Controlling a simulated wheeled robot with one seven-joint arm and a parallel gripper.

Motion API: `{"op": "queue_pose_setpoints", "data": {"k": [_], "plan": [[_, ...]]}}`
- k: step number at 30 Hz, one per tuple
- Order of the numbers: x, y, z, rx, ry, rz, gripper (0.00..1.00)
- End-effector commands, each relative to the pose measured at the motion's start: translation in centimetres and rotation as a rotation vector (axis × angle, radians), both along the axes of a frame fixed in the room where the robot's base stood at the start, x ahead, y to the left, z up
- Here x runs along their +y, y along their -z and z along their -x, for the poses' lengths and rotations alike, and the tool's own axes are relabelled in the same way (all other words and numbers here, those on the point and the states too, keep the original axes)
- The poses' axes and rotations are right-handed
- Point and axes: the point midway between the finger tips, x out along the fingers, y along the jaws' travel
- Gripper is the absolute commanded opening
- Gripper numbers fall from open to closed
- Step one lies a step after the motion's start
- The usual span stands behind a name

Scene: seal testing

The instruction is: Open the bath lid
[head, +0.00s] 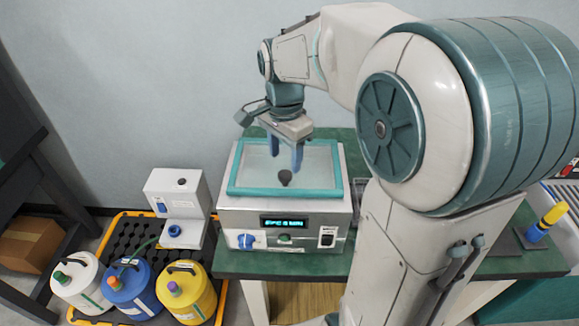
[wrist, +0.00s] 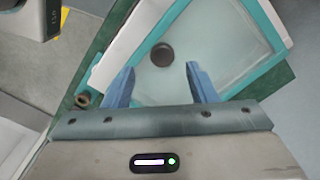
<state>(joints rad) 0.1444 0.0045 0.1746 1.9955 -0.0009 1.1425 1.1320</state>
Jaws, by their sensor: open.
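The bath (head: 285,214) is a white box with a display and knobs on its front, standing on a green table. Its lid (head: 253,178) is a clear panel with a teal frame and lies flat over the top. A dark round knob (head: 285,177) stands on the lid; it also shows in the wrist view (wrist: 162,54). My gripper (head: 286,162) points down above the lid, its blue fingers apart and empty. In the wrist view the knob lies beyond my open fingertips (wrist: 160,75), between their lines. The exact height gap is hard to tell.
White (head: 78,282), blue (head: 131,287) and yellow (head: 185,292) jugs stand on a black and yellow pallet at lower left, near a white dispenser (head: 178,207). A yellow and blue object (head: 547,222) stands at right. A wall is behind the bath.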

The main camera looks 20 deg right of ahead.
Motion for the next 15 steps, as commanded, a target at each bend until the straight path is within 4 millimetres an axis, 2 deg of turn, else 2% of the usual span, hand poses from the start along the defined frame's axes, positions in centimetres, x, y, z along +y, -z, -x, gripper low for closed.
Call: {"op": "queue_pose_setpoints", "data": {"k": [3, 6, 15], "plan": [[0.0, 2.2, 0.1, 0.004, 0.000, 0.000, 0.52], [0.0, 3.6, 0.0, 0.004, 0.000, 0.000, 0.52], [0.0, 5.1, 0.0, 0.000, -0.001, 0.000, 0.52]]}}
